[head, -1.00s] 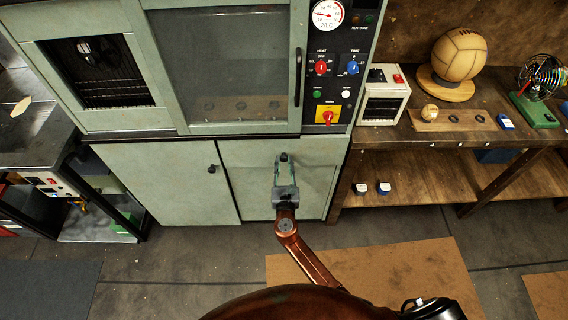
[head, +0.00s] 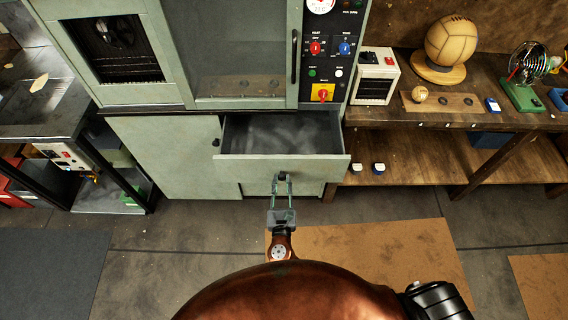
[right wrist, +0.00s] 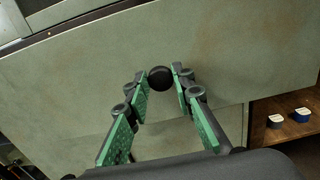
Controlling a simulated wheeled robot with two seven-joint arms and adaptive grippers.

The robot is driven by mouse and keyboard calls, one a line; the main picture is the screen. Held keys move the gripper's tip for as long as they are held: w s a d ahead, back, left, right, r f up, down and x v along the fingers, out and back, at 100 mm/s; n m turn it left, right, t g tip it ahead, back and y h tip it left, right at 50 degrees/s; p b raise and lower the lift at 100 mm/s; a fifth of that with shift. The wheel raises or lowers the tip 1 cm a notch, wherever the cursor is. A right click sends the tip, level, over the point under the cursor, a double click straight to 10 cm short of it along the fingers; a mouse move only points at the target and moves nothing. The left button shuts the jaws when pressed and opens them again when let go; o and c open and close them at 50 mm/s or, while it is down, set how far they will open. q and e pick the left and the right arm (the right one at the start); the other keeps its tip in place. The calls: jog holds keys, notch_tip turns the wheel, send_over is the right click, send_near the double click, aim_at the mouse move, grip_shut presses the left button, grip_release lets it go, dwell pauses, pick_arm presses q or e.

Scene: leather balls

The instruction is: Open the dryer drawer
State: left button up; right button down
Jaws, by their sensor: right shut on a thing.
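The dryer drawer (head: 318,167) is pulled out from the lower right of the pale green dryer cabinet (head: 165,150). Its dark inside shows from above and looks empty. My right gripper (head: 282,180) is in front of the drawer face, shut on the round black drawer knob (right wrist: 160,77). In the right wrist view, the green-padded fingers of my right gripper (right wrist: 160,82) sit on both sides of the knob. The left gripper does not show in either view.
A control panel (head: 325,70) is above the drawer. A wooden workbench (head: 450,120) with a leather ball (head: 452,42) on a stand is at the right. A dark table (head: 50,95) is at the left. The floor in front holds a flat brown mat (head: 375,260).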

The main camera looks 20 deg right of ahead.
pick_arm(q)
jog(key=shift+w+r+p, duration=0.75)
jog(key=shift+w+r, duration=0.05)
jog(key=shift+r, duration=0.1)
pick_arm(e)
jog(key=v, duration=0.8)
jog(key=shift+s, duration=0.3)
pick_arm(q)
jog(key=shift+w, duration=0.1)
pick_arm(e)
jog(key=c, duration=2)
grip_release()
jog(key=o, duration=0.3)
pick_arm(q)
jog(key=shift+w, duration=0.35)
pick_arm(e)
jog(key=v, duration=0.7)
jog(key=shift+s+a, duration=0.15)
jog(key=shift+s, duration=0.1)
